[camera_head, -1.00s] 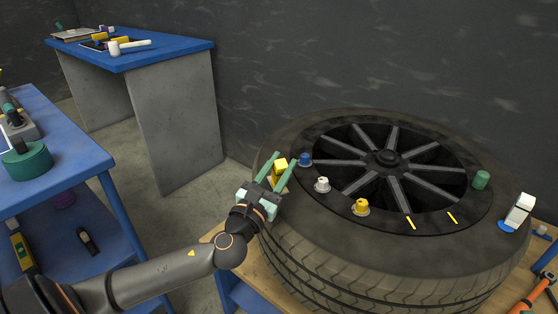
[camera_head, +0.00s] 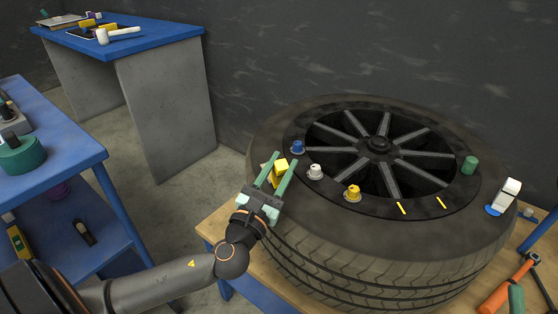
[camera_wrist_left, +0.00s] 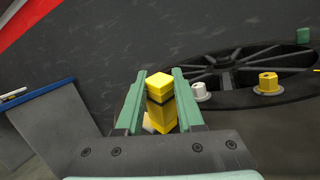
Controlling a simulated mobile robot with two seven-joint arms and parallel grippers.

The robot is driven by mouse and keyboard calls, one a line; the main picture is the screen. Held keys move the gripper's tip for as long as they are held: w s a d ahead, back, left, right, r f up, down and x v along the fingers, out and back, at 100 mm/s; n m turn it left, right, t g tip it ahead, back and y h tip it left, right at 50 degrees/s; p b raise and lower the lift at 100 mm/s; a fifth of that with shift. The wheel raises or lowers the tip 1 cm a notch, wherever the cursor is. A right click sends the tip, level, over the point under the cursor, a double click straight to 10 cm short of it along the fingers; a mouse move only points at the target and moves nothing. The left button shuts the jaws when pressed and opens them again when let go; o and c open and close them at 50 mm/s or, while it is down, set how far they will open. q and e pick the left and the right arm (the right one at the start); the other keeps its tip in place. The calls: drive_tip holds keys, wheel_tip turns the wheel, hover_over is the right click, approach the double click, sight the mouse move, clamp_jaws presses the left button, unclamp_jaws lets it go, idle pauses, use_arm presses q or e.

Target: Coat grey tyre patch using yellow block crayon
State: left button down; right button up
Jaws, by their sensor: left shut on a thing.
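The yellow block crayon (camera_head: 281,168) is held between the two green fingers of my left gripper (camera_head: 285,158), at the left edge of the tyre. In the left wrist view the crayon (camera_wrist_left: 160,108) is a yellow block with a dark band, upright between the fingers (camera_wrist_left: 160,75). The big dark tyre (camera_head: 290,215) lies flat with its spoked wheel facing up. Two short yellow lines (camera_head: 402,208) mark the front of its ring. I cannot clearly make out a separate grey patch. A pale piece (camera_wrist_left: 148,123) shows partly behind the crayon. My right gripper is not in view.
Blue (camera_head: 297,147), white (camera_head: 315,172) and yellow (camera_head: 352,193) caps stand along the tyre's left-front ring. A green cylinder (camera_head: 469,165) and a white-and-blue piece (camera_head: 506,195) stand at right. An orange tool (camera_head: 508,288) lies on the wooden bench. Blue tables stand left.

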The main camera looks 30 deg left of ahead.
use_arm(q)
drive_tip(key=shift+f, duration=0.1)
drive_tip(key=shift+w+a, duration=0.4)
drive_tip(key=shift+a, duration=0.15)
drive_tip(key=shift+w+a, duration=0.5)
drive_tip(key=shift+a, duration=0.2)
drive_tip(key=shift+w+a, duration=0.45)
drive_tip(key=shift+a, duration=0.2)
drive_tip(key=shift+w+a, duration=0.75)
drive_tip(key=shift+a, duration=0.3)
drive_tip(key=shift+w+a, duration=0.75)
drive_tip(key=shift+a, duration=0.25)
